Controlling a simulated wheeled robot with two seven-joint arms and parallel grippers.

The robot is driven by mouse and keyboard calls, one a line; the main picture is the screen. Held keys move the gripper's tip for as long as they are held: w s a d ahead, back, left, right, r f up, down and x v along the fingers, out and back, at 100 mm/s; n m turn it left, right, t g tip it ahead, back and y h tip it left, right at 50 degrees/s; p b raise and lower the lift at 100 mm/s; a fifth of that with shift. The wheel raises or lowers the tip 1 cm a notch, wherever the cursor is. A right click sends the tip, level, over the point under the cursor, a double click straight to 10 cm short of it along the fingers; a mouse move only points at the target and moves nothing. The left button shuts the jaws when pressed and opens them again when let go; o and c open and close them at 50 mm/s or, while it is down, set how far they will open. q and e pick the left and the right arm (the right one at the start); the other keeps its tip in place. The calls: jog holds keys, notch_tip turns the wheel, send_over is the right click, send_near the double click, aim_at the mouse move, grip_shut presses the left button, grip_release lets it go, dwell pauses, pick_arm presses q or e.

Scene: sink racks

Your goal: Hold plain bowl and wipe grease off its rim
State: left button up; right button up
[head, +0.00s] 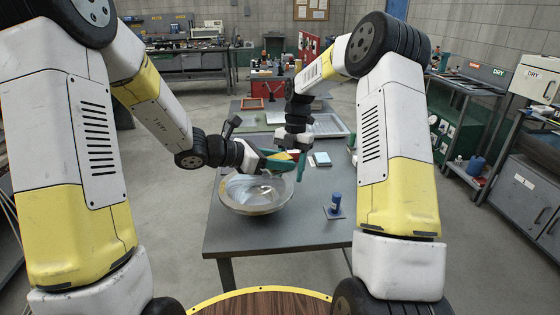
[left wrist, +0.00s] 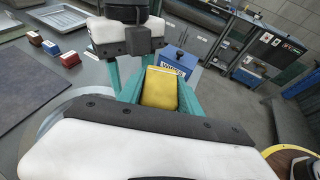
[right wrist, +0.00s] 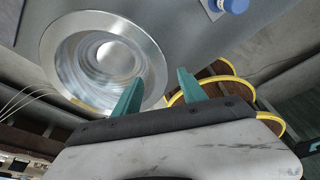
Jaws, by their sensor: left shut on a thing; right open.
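A wide, shiny metal bowl (head: 240,207) stands upright near the front of the grey table; the right wrist view shows its broad rim and round inside (right wrist: 62,62). My left gripper (head: 280,159) is shut on a yellow sponge-like block (left wrist: 160,88), held above the bowl's far right side. My right gripper (head: 298,170) points down beside the left one, near the bowl's right rim. Its fingers (right wrist: 158,88) are apart with nothing between them; one overlaps the rim in the right wrist view, and contact is unclear.
A blue cylinder (head: 336,202) stands on a small mat right of the bowl. Several small coloured blocks (left wrist: 51,48) and a pale tray (head: 328,125) are beyond.

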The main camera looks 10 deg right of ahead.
aim_at(287, 194)
jog(key=x, duration=0.9)
jog(key=c, duration=1)
